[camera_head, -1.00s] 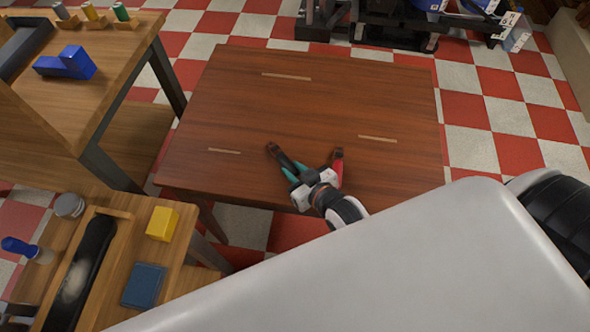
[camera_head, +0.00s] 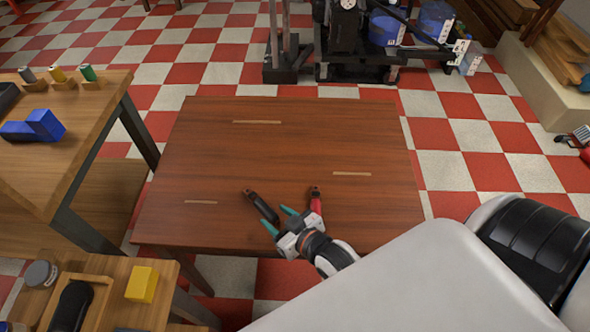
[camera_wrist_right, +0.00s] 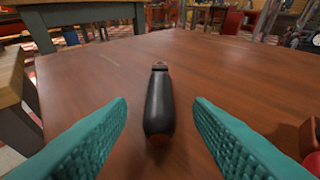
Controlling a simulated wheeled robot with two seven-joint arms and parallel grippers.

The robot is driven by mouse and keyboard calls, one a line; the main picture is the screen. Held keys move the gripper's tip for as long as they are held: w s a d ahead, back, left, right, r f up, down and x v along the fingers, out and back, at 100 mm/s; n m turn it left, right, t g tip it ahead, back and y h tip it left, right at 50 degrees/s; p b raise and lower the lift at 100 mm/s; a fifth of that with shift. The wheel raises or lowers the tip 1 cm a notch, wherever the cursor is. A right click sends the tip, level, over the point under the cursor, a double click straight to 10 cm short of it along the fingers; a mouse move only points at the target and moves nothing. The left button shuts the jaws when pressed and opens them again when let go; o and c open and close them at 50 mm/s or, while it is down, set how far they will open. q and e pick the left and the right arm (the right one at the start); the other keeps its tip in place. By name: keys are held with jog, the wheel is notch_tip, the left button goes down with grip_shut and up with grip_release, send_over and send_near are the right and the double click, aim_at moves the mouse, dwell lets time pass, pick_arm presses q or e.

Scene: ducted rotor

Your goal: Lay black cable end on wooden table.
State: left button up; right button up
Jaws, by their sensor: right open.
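The black cable end (camera_head: 262,207) lies on the reddish-brown wooden table (camera_head: 220,160), near its front edge. It also shows in the right wrist view (camera_wrist_right: 159,100), lying lengthwise with its metal tip pointing away. My right gripper (camera_head: 280,219) is open at the near end of the black cable end. In the wrist view its two teal fingers stand on either side with clear gaps, touching neither side. My left gripper is not in view.
A red cable end (camera_head: 315,201) lies just right of my right gripper. Pale strips (camera_head: 257,122) mark the tabletop. A workbench with a blue block (camera_head: 44,124) stands left; a yellow block (camera_head: 142,284) sits on a lower stand. The back of the table is clear.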

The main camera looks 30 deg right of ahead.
jog(key=v, duration=1)
jog(key=shift+s, duration=0.15)
